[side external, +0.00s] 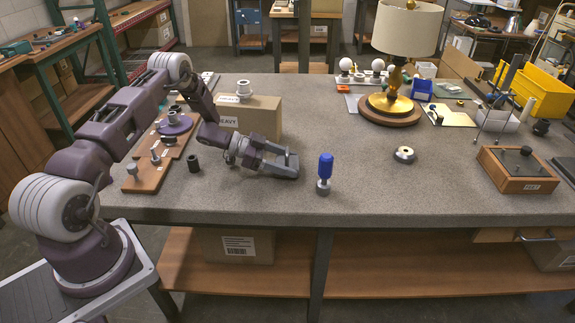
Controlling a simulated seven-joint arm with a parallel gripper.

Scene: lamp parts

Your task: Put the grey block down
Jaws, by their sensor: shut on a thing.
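My gripper (284,161) is low over the front middle of the grey table (370,200), pointing to the right. It is shut on a grey block (276,168), which is partly hidden by the fingers and close to them in colour. The block is at or just above the tabletop; I cannot tell whether it touches.
A blue-topped upright piece (325,170) stands just right of my gripper. A cardboard box (262,117) is behind it. The front middle-right table is clear.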

